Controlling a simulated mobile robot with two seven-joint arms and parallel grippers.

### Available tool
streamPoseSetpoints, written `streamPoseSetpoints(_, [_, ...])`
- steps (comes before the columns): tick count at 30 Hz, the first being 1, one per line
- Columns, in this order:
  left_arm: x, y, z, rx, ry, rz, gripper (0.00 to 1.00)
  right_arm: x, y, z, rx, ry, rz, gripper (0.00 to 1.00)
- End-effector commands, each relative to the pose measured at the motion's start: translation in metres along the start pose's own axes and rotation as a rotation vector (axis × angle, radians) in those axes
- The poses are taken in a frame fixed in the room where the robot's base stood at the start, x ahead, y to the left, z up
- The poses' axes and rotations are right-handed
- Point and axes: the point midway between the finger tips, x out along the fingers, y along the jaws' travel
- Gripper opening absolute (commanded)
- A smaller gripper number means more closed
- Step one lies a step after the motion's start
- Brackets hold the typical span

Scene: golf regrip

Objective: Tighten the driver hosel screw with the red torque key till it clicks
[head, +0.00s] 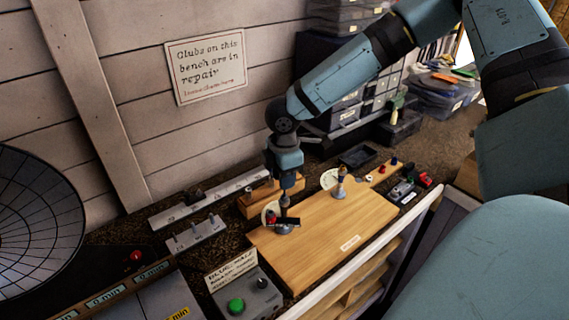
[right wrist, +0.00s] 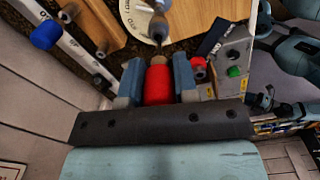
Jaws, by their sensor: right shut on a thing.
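A white lettered disc (right wrist: 130,22) lies beside that part. My left gripper is not in view.
A grey box with a green button (head: 236,304) and a sign stand at the front left. Pegged rails (head: 195,236) lie left of the board. A small upright item (head: 341,184) stands at the board's far side. Storage bins (head: 400,128) are behind. The board's front is clear.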

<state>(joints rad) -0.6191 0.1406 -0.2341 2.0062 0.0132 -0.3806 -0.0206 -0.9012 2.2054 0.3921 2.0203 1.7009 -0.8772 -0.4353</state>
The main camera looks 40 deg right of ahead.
Motion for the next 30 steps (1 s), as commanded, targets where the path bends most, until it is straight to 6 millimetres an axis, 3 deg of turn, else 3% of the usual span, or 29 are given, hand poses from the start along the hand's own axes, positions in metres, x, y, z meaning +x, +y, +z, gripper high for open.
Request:
streamPoseSetpoints(18, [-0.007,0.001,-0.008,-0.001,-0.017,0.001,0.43,-0.026,0.000,0.000,-0.001,0.000,0.000,0.04])
streamPoseSetpoints(28, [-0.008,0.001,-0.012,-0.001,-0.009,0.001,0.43,-0.028,0.000,0.000,-0.002,0.000,0.000,0.04])
streamPoseSetpoints(30, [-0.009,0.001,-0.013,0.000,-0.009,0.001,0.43,-0.028,0.000,0.000,-0.002,0.000,0.000,0.00])
